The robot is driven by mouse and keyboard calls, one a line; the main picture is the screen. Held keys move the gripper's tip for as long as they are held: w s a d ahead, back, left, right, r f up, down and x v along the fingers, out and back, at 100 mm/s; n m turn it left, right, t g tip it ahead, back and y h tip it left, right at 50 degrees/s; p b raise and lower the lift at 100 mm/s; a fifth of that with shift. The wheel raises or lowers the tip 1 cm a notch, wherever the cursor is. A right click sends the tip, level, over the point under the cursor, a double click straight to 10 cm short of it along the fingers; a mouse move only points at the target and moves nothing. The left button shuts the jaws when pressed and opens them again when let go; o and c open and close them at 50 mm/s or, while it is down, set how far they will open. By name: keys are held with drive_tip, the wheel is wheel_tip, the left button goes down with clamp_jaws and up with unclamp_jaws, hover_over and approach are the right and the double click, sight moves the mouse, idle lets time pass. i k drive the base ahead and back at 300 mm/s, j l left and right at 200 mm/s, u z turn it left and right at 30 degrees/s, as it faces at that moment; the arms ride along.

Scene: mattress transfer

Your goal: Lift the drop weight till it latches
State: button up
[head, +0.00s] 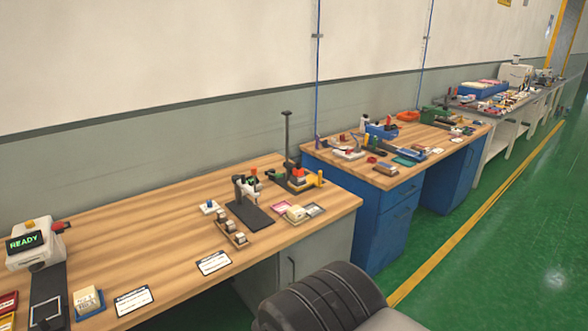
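A small device with a tall black post (288,140) stands near the back right of the closest wooden bench. An orange-red part (298,173) sits low beside the post, and a yellow part is at its right side. This may be the drop-weight rig, but at this size I cannot tell which part is the weight or whether any latch is engaged. My gripper is not in view.
The wooden bench (130,235) also holds a black stand (252,215), a wooden block tray (231,231), small trays and a white machine reading READY (29,243). A blue-cabinet bench (385,215) stands behind. Green floor (500,240) is open at right.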

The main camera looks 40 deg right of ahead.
sight(298, 172)
drive_tip(key=i+l+z, duration=0.25)
drive_tip(key=i+l, duration=0.8)
drive_tip(key=i+l+z, duration=0.25)
drive_tip(key=i+l, duration=0.75)
drive_tip(key=i, duration=0.1)
